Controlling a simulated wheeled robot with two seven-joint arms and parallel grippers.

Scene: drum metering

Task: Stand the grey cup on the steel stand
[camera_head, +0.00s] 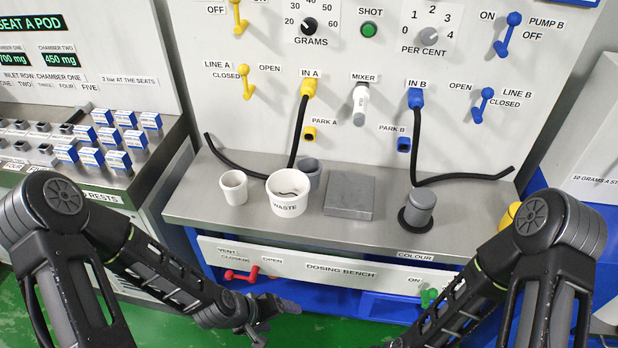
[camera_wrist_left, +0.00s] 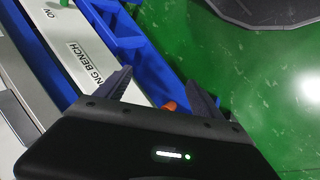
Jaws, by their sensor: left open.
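A grey cup (camera_head: 312,171) stands on the steel bench top, partly hidden behind the white waste pot (camera_head: 288,204). The steel stand (camera_head: 349,197) is a low, square grey block right of the pot, with nothing on it. A second grey, round vessel (camera_head: 420,204) sits on a black ring further right. My left gripper (camera_head: 278,322) is open and empty, low in front of the bench and below its front panel. In the left wrist view its two fingers (camera_wrist_left: 160,92) are apart, with the panel and blue frame beyond. My right gripper is out of frame; only its arm shows.
A white cup (camera_head: 233,187) stands left of the waste pot. Black hoses (camera_head: 416,145) hang from the back panel onto the bench. Red (camera_head: 241,275) and green (camera_head: 429,297) levers stick out from the front panel. The bench is clear between the stand and the black ring.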

